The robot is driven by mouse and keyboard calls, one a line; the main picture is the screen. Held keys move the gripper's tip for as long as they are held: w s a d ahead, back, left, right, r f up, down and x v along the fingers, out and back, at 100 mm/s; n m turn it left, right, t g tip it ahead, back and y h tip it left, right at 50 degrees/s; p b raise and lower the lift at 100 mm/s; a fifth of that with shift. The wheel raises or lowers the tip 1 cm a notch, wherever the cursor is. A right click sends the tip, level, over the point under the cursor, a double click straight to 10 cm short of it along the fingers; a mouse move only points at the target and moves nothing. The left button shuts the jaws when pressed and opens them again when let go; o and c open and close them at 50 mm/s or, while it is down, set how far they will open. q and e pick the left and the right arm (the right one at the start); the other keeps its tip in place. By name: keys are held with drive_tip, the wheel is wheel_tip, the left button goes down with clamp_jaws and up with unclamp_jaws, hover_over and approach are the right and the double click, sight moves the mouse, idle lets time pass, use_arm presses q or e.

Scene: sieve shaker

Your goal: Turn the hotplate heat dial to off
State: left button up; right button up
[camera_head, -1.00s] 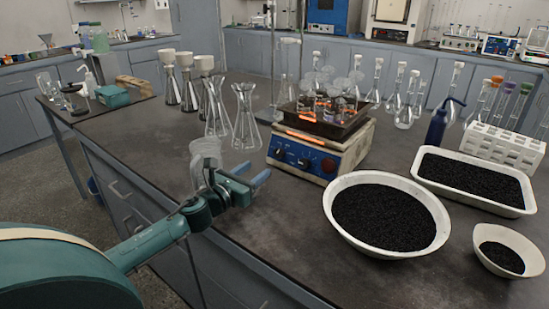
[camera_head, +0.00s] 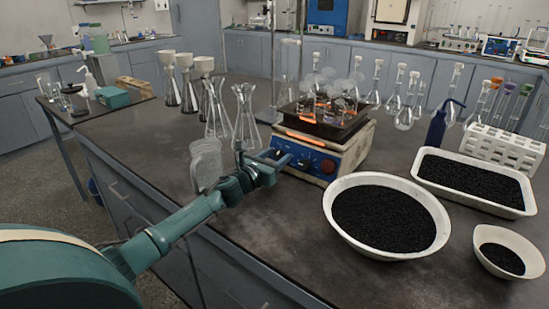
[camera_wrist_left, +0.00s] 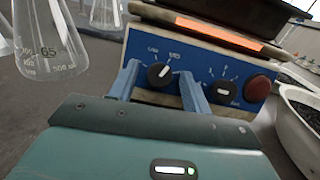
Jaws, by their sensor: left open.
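The hotplate (camera_head: 325,165) has a cream body and a blue front panel with glowing orange strips. Its left black dial (camera_wrist_left: 160,75) has lettering around it that looks like "Low" and "MID", and its white mark points up and right. A second black dial (camera_wrist_left: 225,91) sits to its right, beside a red round knob (camera_wrist_left: 257,88). My left gripper (camera_head: 275,158) is at the front panel, open. In the left wrist view its fingers (camera_wrist_left: 160,88) stand on either side of the left dial, with the dial showing between them; contact cannot be told. In the head view the gripper hides this dial.
A glass beaker (camera_head: 206,165) stands just left of my gripper. Glass flasks (camera_head: 246,120) stand behind it. Black-filled white bowls (camera_head: 430,205) and a tray (camera_head: 520,209) are to the right. Glassware stands on a dark pan (camera_head: 340,130) on the hotplate.

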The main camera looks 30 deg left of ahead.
use_arm(q)
drive_tip(key=shift+c, duration=0.3)
drive_tip(key=c, duration=0.9)
